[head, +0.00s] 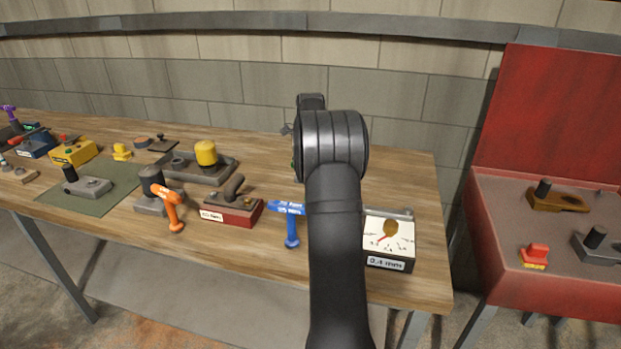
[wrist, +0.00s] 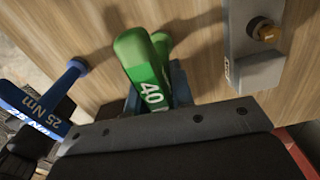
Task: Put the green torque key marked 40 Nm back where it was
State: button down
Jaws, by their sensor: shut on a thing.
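The green torque key (wrist: 140,62) marked 40 stands out in the middle of the wrist view, above the wooden bench. My gripper (wrist: 155,95) is shut on it; its fingers show on either side of the key's body. In the head view my own arm hides the gripper and nearly all of the key. A blue key marked 25 Nm (head: 290,226) stands on the bench just left of my arm; it also shows at the left of the wrist view (wrist: 45,105). An orange key (head: 168,206) stands further left.
A gauge box marked 0.4 mm (head: 388,243) sits right of my arm. A red block with a dark handle (head: 232,212) lies between the orange and blue keys. A grey tray (head: 195,172) is behind. A red cabinet (head: 545,210) stands at the right. The bench's back right is clear.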

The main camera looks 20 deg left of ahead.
jog(key=shift+f, duration=0.8)
jog(key=shift+f, duration=0.2)
jog(key=c, duration=1.3)
grip_release()
jog(key=shift+o, duration=0.2)
notch_tip(320, 180, up, 12)
jog(key=shift+r, duration=0.15)
